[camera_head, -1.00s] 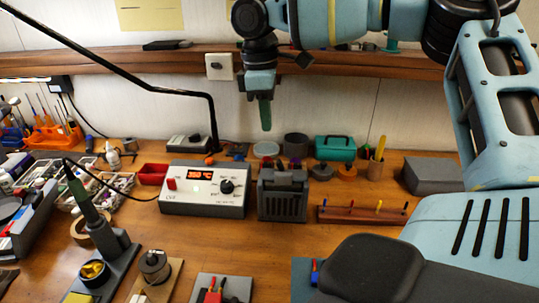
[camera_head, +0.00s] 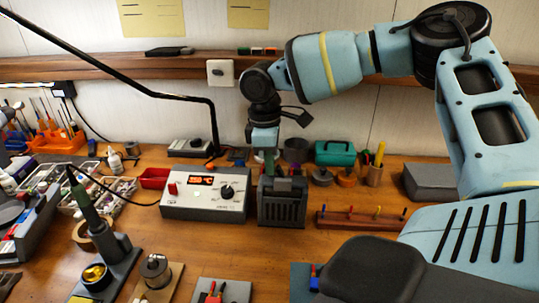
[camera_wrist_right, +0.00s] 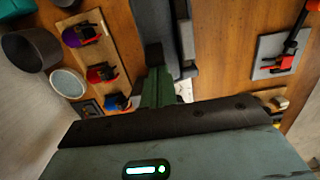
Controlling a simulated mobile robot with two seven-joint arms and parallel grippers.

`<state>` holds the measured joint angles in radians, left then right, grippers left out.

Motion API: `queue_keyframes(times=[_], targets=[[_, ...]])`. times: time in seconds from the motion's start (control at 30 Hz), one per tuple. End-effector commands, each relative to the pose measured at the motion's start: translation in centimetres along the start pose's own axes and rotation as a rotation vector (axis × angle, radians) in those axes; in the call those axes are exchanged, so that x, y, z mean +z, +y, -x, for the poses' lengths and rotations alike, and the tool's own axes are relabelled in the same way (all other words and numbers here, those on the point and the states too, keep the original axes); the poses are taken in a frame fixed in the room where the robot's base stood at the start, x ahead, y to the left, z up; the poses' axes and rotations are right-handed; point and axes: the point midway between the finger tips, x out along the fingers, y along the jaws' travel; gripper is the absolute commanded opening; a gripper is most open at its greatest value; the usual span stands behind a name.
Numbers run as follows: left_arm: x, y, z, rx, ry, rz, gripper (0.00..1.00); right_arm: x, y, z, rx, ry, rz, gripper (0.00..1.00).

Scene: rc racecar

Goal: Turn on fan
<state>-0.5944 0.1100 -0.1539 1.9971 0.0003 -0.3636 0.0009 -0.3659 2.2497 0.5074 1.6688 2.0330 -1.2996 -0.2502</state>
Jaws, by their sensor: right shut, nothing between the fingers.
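The fan looks to be the dark grey slotted box (camera_head: 283,203) on the bench, right of the white soldering station. My right gripper (camera_head: 270,168) points straight down at the top rear of the box. Its green fingers are shut with nothing between them. In the right wrist view the fingers (camera_wrist_right: 158,88) are together beside the dark grey body of the fan (camera_wrist_right: 155,18). I cannot tell whether they touch it. No switch on the fan can be clearly made out. My left gripper is not in view.
The soldering station (camera_head: 204,194) stands close on the left of the fan. A wooden rack with coloured pegs (camera_head: 361,219) is on the right. A teal box (camera_head: 335,152) and small pots stand behind. A wooden shelf (camera_head: 120,67) runs along the wall.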

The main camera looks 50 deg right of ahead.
Motion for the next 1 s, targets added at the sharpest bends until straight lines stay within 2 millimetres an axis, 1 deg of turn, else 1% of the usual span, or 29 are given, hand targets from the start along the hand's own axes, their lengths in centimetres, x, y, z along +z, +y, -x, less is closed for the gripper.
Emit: queue_keyframes(times=[0.47, 1.0], targets=[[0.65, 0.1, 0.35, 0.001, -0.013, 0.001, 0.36, 0.16, -0.04, 0.08, -0.001, 0.029, 0.0, 0.0], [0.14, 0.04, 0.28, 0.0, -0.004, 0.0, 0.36, 0.57, -0.03, 0.31, -0.002, 0.118, 0.001, 0.0]])
